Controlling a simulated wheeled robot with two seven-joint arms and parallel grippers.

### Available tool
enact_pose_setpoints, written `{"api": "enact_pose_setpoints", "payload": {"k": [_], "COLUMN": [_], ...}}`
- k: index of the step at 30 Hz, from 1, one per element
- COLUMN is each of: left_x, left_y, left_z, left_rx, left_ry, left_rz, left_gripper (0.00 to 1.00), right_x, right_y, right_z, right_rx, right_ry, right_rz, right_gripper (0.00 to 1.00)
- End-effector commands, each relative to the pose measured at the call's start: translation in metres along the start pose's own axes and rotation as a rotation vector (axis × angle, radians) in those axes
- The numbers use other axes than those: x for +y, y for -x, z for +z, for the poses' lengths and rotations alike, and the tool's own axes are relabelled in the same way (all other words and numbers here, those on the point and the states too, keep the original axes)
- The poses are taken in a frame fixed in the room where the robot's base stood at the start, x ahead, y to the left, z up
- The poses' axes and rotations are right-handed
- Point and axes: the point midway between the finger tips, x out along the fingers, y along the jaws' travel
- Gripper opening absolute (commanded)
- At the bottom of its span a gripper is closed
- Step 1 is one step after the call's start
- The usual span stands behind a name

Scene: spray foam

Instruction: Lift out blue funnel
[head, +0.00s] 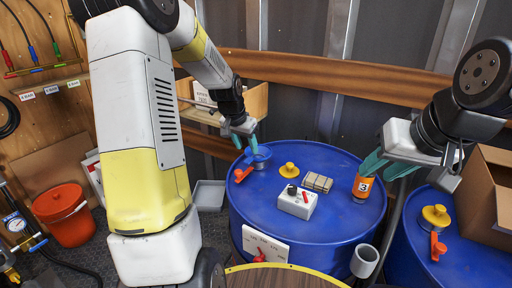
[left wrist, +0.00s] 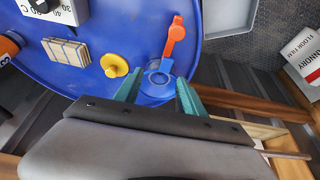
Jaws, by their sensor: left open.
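The blue funnel (head: 261,157) stands at the back left of the blue drum's top, beside an orange-red valve. In the left wrist view the funnel's round rim (left wrist: 159,79) lies between my left gripper's teal fingers. My left gripper (head: 246,146) is open, pointing down right at the funnel; in the left wrist view (left wrist: 158,90) there is a finger on each side of the rim. I cannot tell whether they touch it. The funnel's lower part is hidden. My right gripper (head: 388,168) has its teal fingers apart, close above and beside an orange can.
The blue drum (head: 322,229) also carries the orange valve (head: 243,174), a yellow cap (head: 288,170), a tan block pack (head: 318,182), a white control box (head: 297,202) and the orange can (head: 366,188) marked 3. A second drum (head: 408,246) and a cardboard box (head: 490,190) stand right.

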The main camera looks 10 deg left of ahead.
Motion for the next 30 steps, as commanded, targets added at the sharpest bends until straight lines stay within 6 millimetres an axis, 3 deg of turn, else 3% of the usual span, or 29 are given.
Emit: {"api": "enact_pose_setpoints", "payload": {"k": [1, 3, 18, 24, 30], "left_x": [-0.005, -0.010, -0.012, -0.012, -0.012], "left_y": [-0.019, -0.035, -0.102, -0.124, -0.130], "left_z": [-0.001, -0.002, -0.003, -0.003, -0.003], "left_rx": [-0.008, -0.009, -0.011, -0.009, -0.009], "left_ry": [-0.005, -0.012, -0.022, -0.022, -0.021], "left_rz": [0.010, 0.017, 0.027, 0.026, 0.025], "left_gripper": [0.47, 0.47, 0.47, 0.47, 0.47], "right_x": [0.000, 0.000, 0.000, 0.000, 0.000], "right_y": [0.000, 0.000, 0.000, 0.000, 0.000], "right_z": [0.000, 0.000, 0.000, 0.000, 0.000], "right_rx": [0.000, 0.000, 0.000, 0.000, 0.000], "right_ry": [0.000, 0.000, 0.000, 0.000, 0.000], "right_rz": [0.000, 0.000, 0.000, 0.000, 0.000], "right_gripper": [0.36, 0.36, 0.36, 0.36, 0.36]}}
